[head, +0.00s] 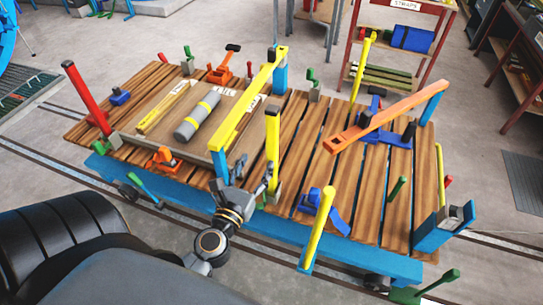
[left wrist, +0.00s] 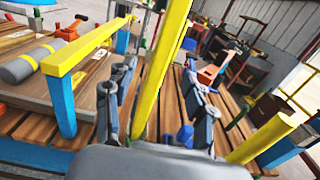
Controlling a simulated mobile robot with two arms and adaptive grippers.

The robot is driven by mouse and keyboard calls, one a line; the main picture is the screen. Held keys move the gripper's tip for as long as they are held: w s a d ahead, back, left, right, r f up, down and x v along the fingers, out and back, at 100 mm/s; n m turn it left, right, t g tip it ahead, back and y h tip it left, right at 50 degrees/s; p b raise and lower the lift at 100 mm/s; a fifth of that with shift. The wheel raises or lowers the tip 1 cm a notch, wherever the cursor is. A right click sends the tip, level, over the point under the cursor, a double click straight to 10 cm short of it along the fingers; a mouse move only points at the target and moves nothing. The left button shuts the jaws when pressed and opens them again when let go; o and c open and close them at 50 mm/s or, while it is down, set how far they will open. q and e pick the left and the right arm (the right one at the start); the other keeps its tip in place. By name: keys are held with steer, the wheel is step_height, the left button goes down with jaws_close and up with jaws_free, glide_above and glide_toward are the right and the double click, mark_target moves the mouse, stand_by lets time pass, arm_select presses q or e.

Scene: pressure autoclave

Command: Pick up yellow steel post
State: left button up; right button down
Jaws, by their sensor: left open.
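A yellow steel post (head: 272,155) stands upright near the front edge of the wooden-slat deck, its foot in a small socket. In the left wrist view the yellow post (left wrist: 161,65) rises between my two fingers, with a gap on each side. My left gripper (head: 254,172) is open beside the post, low over the deck's front edge; it also shows in the left wrist view (left wrist: 158,75). How deep the post sits between the fingers is unclear. My right gripper is out of view.
A yellow beam on blue posts (head: 248,98) stands just left of the gripper. Another yellow post (head: 318,230) leans at the front right. An orange beam (head: 385,118) slants across the right. A grey roll (head: 197,116) lies on the board at left.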

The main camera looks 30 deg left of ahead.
mark_target(270, 141)
arm_select(q)
steer(key=p+x, duration=0.1)
steer(key=x, duration=0.3)
steer(key=shift+w+d+r, duration=0.1)
steer(key=shift+w+r, duration=0.05)
steer(key=shift+w, duration=0.3)
steer(key=shift+w+p, duration=0.35)
steer(key=shift+w, duration=0.1)
steer(key=shift+w+r, duration=0.1)
steer(key=shift+w, duration=0.25)
steer(key=p+x, duration=0.1)
steer(key=x, duration=0.2)
steer(key=shift+w+r+p, duration=0.1)
steer(key=shift+w+p, duration=0.25)
steer(key=shift+w, duration=0.45)
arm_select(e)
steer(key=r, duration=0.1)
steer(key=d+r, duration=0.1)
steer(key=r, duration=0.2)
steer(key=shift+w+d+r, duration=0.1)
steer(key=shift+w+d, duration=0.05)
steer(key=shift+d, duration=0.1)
arm_select(q)
steer(key=shift+s, duration=0.1)
